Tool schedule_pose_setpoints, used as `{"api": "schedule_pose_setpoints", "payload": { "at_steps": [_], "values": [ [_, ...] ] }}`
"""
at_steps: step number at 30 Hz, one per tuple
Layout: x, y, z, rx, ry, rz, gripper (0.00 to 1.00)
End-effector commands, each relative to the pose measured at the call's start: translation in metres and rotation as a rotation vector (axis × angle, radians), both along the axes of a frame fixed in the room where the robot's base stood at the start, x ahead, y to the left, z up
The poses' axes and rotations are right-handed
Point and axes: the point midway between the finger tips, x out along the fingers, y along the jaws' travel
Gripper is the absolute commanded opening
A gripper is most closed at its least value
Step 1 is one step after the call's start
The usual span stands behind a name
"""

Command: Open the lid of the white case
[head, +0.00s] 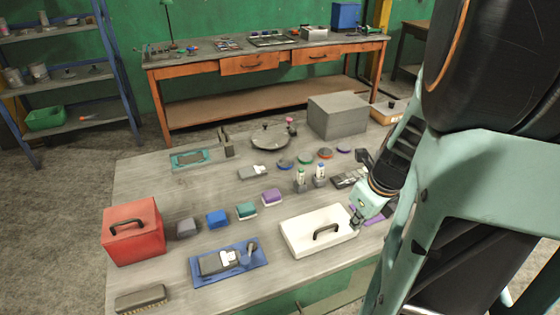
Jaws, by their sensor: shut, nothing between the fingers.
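The white case (305,222) sits near the front edge of the grey table, right of its middle. A black handle (326,231) shows on it. The case looks low, and its lid seems to be down, though the lid seam is too small to make out. My gripper (356,222) is at the right end of the case, close to its edge. Its fingers are shut and hold nothing. I cannot tell whether they touch the case. My arm comes in from the right and hides part of the table there.
A red box (135,245) stands at the left and a blue tray (262,258) lies left of the case. Several small coloured blocks, two small bottles and round discs are behind it. A grey box (338,117) stands at the back right. A purple item (374,216) lies beside my gripper.

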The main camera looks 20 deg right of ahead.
Motion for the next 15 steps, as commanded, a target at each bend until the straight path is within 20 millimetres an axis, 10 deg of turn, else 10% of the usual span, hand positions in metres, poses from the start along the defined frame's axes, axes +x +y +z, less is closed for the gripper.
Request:
{"api": "schedule_pose_setpoints", "payload": {
  "at_steps": [15],
  "values": [
    [-0.008, 0.013, -0.038, 0.095, 0.020, -0.171, 0.00]
  ]
}}
